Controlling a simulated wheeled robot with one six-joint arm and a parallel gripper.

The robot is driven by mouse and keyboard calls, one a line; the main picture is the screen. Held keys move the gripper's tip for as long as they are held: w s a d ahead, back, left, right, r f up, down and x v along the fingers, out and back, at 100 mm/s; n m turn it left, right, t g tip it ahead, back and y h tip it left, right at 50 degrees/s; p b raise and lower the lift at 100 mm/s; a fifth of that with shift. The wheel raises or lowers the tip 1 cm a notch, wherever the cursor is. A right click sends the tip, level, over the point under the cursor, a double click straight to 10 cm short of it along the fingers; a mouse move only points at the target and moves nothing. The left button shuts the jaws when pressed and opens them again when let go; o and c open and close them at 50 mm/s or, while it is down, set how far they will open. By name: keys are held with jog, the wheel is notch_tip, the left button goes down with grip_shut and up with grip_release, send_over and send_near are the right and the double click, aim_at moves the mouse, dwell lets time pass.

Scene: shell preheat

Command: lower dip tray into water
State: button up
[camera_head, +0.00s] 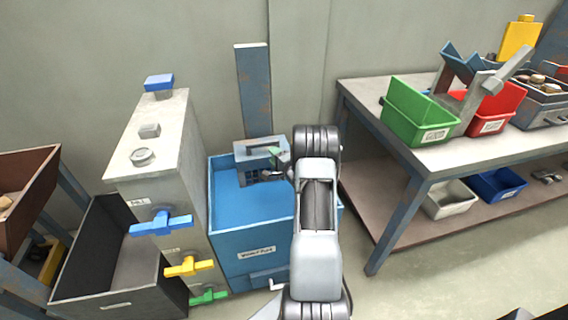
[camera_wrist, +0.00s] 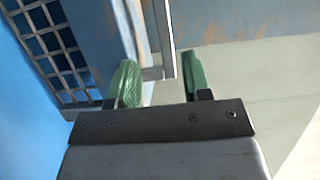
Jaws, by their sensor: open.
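The dip tray (camera_head: 246,152), grey with a dark grid below its top plate, is at the back of the blue tank (camera_head: 240,243). The tank's inside (camera_head: 245,205) is plain blue, and I cannot tell the water level. My gripper (camera_head: 277,153) is at the tray's right end, partly hidden by my arm. In the wrist view, its green fingertips (camera_wrist: 160,80) are apart. A grey bar (camera_wrist: 156,35), seemingly part of the tray's handle, shows between and beyond them. Contact cannot be told. The tray's grid (camera_wrist: 48,42) shows at upper left.
A rusty blue post (camera_head: 254,90) stands behind the tank. A grey cabinet (camera_head: 165,130) with blue, yellow and green valve handles stands left of it. A workbench (camera_head: 385,135) with green (camera_head: 415,115) and red bins is at right. Open floor lies at front right.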

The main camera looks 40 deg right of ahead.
jog(key=s, duration=0.7)
jog(key=shift+a+p, duration=0.2)
jog(key=shift+p, duration=0.15)
dwell(0.6)
